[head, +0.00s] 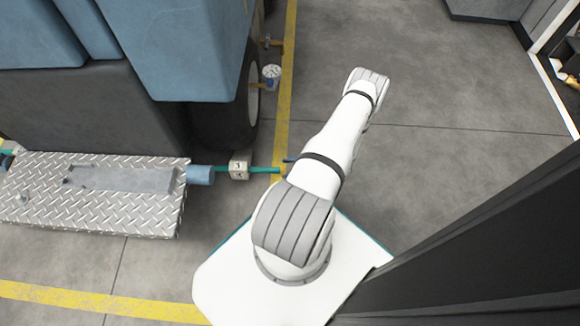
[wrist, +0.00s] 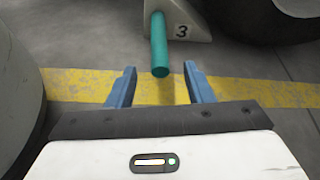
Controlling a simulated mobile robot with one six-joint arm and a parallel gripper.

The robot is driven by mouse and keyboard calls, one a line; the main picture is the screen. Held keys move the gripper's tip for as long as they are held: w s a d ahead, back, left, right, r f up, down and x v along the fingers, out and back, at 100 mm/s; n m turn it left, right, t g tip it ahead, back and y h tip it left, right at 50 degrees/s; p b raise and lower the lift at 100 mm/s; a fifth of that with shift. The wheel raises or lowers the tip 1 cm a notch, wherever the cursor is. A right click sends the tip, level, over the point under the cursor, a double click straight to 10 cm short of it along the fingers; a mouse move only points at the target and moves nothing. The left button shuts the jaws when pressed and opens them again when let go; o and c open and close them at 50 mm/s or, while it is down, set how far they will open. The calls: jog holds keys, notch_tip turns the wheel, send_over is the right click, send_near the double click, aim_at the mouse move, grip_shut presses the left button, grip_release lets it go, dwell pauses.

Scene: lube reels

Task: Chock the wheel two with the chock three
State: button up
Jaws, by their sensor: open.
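The chock three (head: 240,165) is a pale block marked 3 with a teal handle (head: 264,169), beside a dark wheel (head: 222,125) under the blue vehicle. In the wrist view the chock (wrist: 190,25) is at the top, with its handle (wrist: 159,45) pointing toward me. The wheel (wrist: 260,20) is at the upper right. I cannot read a wheel number or tell whether chock and wheel touch. My gripper (wrist: 159,70) is open, and the handle's end appears between its blue fingertips without visible contact. In the head view the arm mostly hides the gripper.
A diamond-plate step (head: 95,215) with a blue cylinder (head: 200,175) at its end is left of the chock. A yellow floor line (head: 287,75) runs beside the vehicle. A dark panel (head: 480,240) stands at lower right. Open floor (head: 460,90) lies at upper right.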

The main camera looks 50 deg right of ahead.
aim_at(278, 170)
jog(key=b+x, duration=0.2)
jog(key=x, duration=0.5)
jog(key=shift+w+a+f+b, duration=0.15)
jog(key=shift+a+b, duration=0.05)
jog(key=shift+b, duration=0.1)
grip_shut()
dwell(0.4)
